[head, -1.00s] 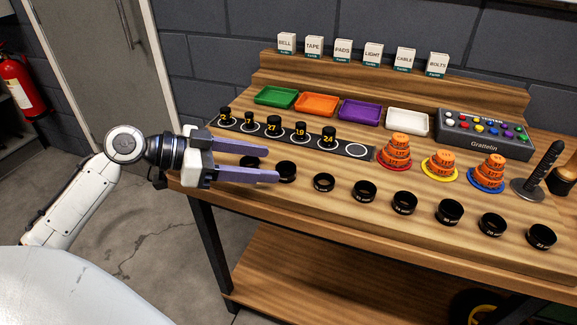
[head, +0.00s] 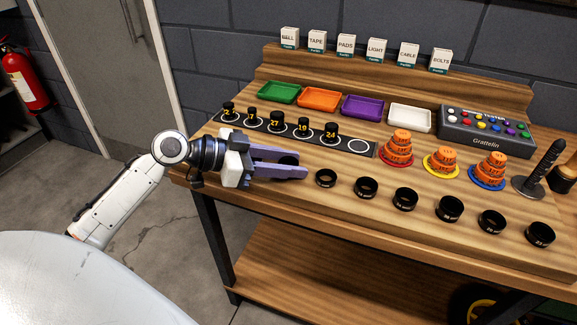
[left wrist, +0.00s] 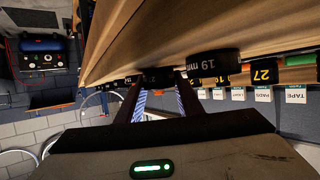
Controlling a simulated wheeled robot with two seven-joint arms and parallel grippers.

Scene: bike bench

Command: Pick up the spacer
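Several black ring spacers stand in a row along the front of the bench; which one the task means I cannot tell. My left gripper (head: 300,165) reaches in low from the left over the row's left end. Its two purple fingers are apart, and one dark spacer (head: 288,160) shows partly between them. In the left wrist view a black ring (left wrist: 158,78) lies between and just beyond the fingertips (left wrist: 163,92); contact is not clear. A ring marked 19 mm (left wrist: 213,65) is close beside one finger. My right gripper is not in view.
Nearby spacers (head: 326,178) continue rightward. Behind stand a black strip of numbered sockets (head: 345,151), coloured trays (head: 318,100), orange stacked rings (head: 397,145), a tester box (head: 487,130) and labelled boxes (head: 346,46). A black post (head: 540,165) stands at the right.

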